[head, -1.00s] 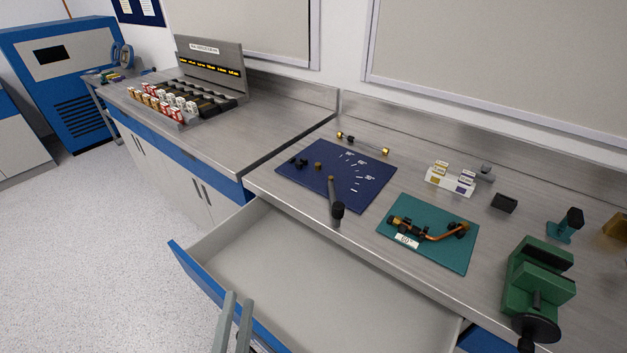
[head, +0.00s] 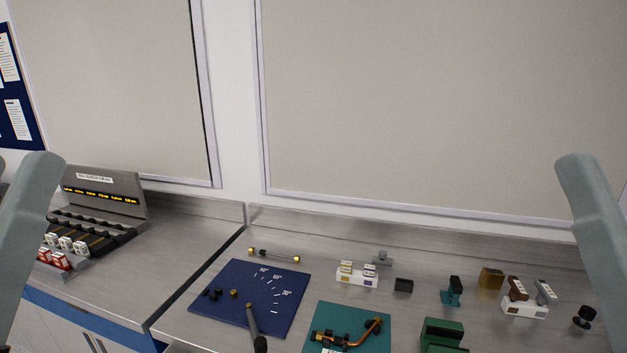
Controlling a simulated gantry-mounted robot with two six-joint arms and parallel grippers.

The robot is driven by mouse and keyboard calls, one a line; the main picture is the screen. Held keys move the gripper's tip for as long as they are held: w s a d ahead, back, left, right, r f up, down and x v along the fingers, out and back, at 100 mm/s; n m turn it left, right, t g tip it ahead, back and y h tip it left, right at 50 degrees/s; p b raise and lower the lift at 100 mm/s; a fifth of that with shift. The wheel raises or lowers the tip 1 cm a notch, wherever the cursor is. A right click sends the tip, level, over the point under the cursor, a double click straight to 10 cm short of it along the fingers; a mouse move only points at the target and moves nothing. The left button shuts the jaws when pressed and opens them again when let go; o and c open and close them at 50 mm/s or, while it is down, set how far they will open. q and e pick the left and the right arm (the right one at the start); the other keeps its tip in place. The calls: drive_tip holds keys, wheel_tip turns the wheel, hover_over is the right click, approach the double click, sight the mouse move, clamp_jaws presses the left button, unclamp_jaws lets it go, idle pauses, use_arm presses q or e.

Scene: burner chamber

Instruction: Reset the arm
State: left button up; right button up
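A grey link of my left arm (head: 28,225) rises at the left edge of the head view, and a grey link of my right arm (head: 598,225) rises at the right edge. No gripper fingers can be made out on either arm. Both links stand in front of the bench and wall, and neither is seen touching any object. The bench top (head: 190,285) runs along the lower part of the view.
A blue mat (head: 215,318) with white angle marks and a dark-handled tool lies on the bench. A teal mat (head: 377,325) holds a bent copper pipe (head: 360,334). A green vise (head: 440,335) is cut off below. A display rack (head: 105,195) stands left.

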wheel_tip(320, 180, up, 29)
drive_tip(key=p, duration=2.6)
wheel_tip(320, 180, down, 60)
drive_tip(key=b, duration=6)
drive_tip(key=shift+f, duration=0.25)
